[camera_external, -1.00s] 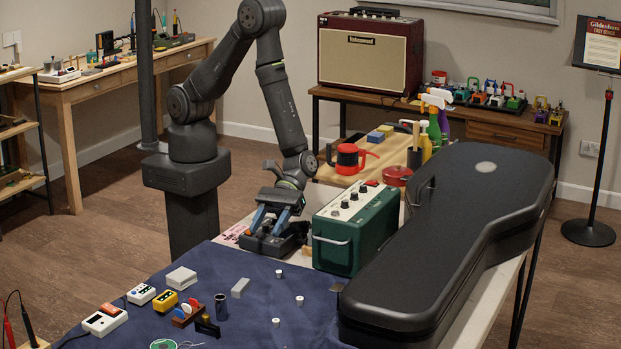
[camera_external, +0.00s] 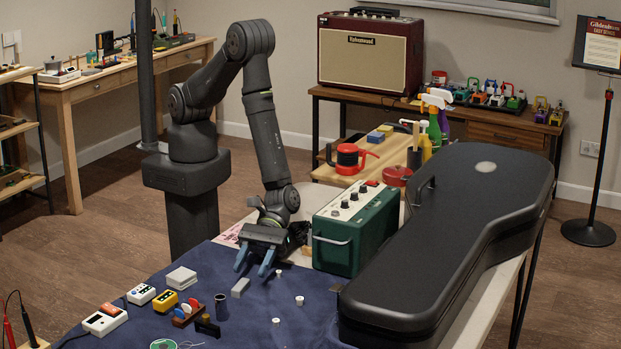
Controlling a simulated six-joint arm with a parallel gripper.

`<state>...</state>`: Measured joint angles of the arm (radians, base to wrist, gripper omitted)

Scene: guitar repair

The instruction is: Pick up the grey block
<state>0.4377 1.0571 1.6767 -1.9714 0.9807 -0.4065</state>
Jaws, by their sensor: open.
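The grey block (camera_external: 240,287) is a small light grey bar lying on the dark blue cloth (camera_external: 240,330). It is left of a few small white cylinders and right of a pale stacked box. My gripper (camera_external: 254,272) is open, with its two blue fingers apart and pointing down toward the near side. It is just above and behind the block in the picture, with the fingertips close to it. Nothing shows between the fingers. I cannot tell the exact height of the fingertips over the cloth.
A green amplifier (camera_external: 353,230) stands right of my gripper, beside a long black guitar case (camera_external: 450,230). White cylinders (camera_external: 299,300) stand right of the block. A dark cylinder (camera_external: 221,307), yellow pedal (camera_external: 166,300) and pale box (camera_external: 181,277) are to the left.

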